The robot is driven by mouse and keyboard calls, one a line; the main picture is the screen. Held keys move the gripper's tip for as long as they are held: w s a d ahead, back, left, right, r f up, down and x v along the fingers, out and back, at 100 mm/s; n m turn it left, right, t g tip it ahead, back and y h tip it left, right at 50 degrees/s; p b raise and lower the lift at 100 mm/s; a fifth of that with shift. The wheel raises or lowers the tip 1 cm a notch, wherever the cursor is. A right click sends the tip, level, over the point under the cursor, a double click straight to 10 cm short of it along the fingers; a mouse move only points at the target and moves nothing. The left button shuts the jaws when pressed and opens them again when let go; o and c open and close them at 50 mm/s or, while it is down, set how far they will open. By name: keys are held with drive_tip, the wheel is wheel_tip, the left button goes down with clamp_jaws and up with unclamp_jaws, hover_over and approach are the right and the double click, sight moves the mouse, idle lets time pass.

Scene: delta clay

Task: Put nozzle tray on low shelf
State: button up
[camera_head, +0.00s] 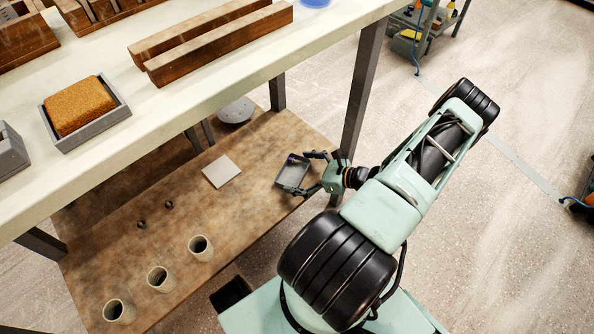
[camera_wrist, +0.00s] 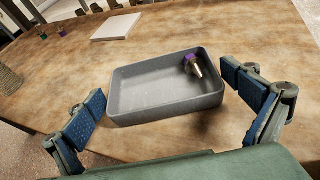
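The nozzle tray is a small grey open box (camera_head: 281,178) on the brown wooden low shelf (camera_head: 150,195), near its right end. It also shows in the wrist view (camera_wrist: 165,110), where a nozzle with a purple top (camera_wrist: 193,64) stands tilted inside its far right corner. The tray appears to rest flat on the shelf. My gripper (camera_head: 306,173) is open at the tray's near side, one finger at each side of it. In the wrist view, its blue-padded fingers (camera_wrist: 162,85) are spread beside the tray's left and right ends, with small gaps visible.
A pale square tile (camera_head: 221,171) lies left of the tray. Three clay cups (camera_head: 200,248) and two small dark pieces (camera_head: 169,204) are farther left.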

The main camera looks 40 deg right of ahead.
drive_tip(key=shift+r, duration=0.1)
drive_tip(key=shift+r, duration=0.2)
drive_tip(key=p+v, duration=0.3)
drive_tip(key=v, duration=0.9)
drive_tip(key=shift+p, duration=0.3)
drive_tip(key=shift+f, duration=0.1)
